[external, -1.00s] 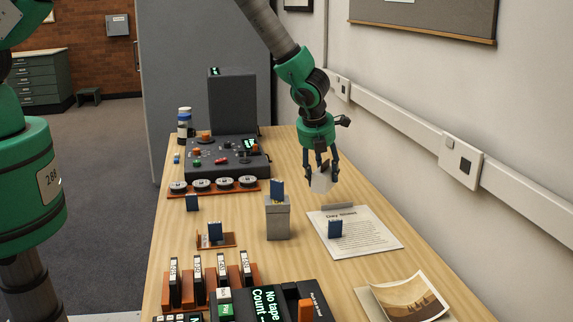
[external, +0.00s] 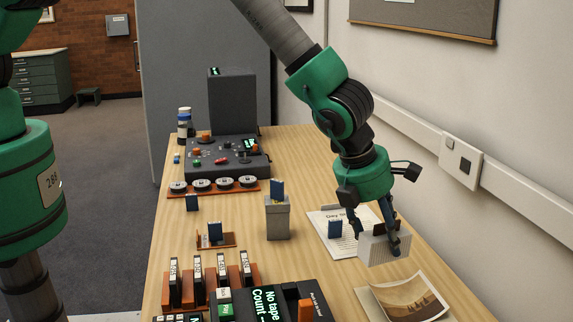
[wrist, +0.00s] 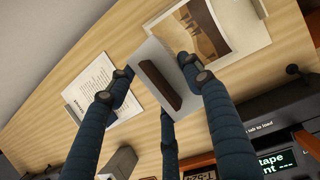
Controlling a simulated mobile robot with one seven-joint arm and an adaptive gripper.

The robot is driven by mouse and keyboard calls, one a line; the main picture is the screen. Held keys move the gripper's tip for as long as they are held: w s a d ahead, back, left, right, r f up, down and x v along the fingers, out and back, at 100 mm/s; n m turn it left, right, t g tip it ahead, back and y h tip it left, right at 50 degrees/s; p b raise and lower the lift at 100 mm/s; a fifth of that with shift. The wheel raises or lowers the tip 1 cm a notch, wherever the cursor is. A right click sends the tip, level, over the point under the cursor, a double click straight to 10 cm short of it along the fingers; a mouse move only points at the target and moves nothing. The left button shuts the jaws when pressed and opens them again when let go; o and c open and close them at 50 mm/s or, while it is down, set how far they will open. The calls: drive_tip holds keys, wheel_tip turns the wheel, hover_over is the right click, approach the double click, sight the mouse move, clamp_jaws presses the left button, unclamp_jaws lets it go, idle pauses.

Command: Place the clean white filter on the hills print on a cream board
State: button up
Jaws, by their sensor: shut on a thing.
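The hills print (external: 408,296), sepia hills on a cream board, lies at the table's front right. In the external view the filter is just behind and left of the print, apart from it. In the wrist view the print (wrist: 222,28) is partly hidden behind the filter.
A dark device with a lit display (external: 265,302) is left of the print. The wall runs along the right.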

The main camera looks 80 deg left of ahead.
drive_tip(key=s+d+m, duration=0.1)
drive_tip(key=s+d, duration=0.1)
drive_tip(key=d, duration=0.6)
drive_tip(key=shift+r+m+h, duration=0.3)
drive_tip(key=shift+r+m, duration=0.1)
drive_tip(key=shift+a+f, duration=0.1)
hover_over(389, 314)
drive_tip(key=s, duration=0.2)
drive_tip(key=shift+w+f, duration=0.1)
drive_tip(key=shift+f, duration=2.9)
drive_tip(key=shift+f, duration=0.1)
drive_tip(key=shift+f, duration=1.75)
drive_tip(key=shift+f, duration=0.2)
drive_tip(key=o, duration=1.1)
drive_tip(key=shift+o, duration=0.2)
